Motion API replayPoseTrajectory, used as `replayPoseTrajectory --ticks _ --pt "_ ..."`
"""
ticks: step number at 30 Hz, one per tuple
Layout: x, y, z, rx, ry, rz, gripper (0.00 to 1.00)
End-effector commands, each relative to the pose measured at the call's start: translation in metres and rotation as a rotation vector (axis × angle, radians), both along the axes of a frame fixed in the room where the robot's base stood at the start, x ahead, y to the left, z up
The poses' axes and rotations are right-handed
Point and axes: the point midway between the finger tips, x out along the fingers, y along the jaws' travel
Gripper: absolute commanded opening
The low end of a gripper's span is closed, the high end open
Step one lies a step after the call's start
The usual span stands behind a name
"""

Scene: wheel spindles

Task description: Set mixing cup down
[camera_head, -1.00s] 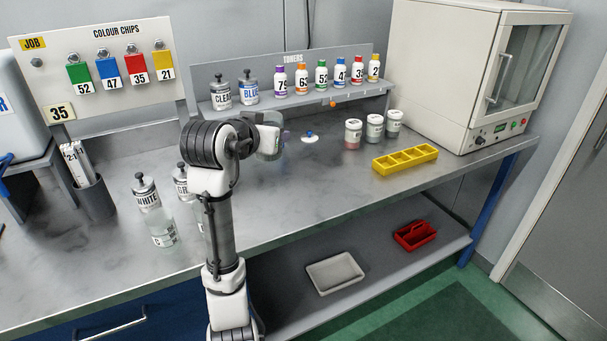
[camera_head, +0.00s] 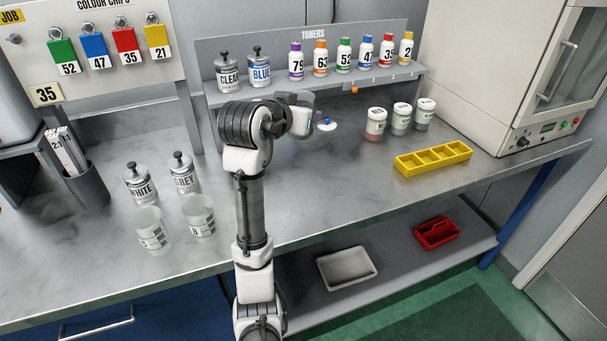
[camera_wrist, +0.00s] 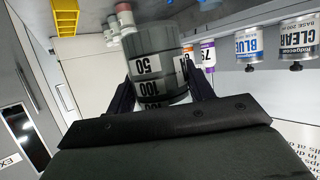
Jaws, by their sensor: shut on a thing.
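The mixing cup (camera_wrist: 155,62) is grey and see-through, with dark numbers on white labels. It fills the middle of the wrist view, upside down in that picture, between the two dark fingers of my gripper (camera_wrist: 160,92). My gripper is shut on it. In the head view the cup (camera_head: 304,118) shows at the end of my arm, partly hidden by my wrist, above the back of the bench and left of a white disc with a blue part (camera_head: 327,125). I cannot tell whether its base touches the bench.
Two clear cups (camera_head: 152,232) stand before the WHITE (camera_head: 138,186) and GREY cans. Small lidded jars (camera_head: 376,125) and a yellow tray (camera_head: 433,158) stand right. The toner shelf (camera_head: 325,83) is behind. The bench middle (camera_head: 330,185) is clear.

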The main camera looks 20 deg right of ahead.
Motion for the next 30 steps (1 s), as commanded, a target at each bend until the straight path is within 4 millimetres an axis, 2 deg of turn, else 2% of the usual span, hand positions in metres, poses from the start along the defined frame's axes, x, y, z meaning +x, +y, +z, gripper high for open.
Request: replayPoseTrajectory --ticks 3,15,25,30 --pt "0.0 0.0 -0.028 0.0 0.006 0.001 0.22" --pt "-0.001 0.0 -0.114 0.0 0.004 0.0 0.22" --pt "0.0 0.0 -0.142 0.0 0.001 0.0 0.22" --pt "0.0 0.0 -0.166 0.001 0.002 0.0 0.22"
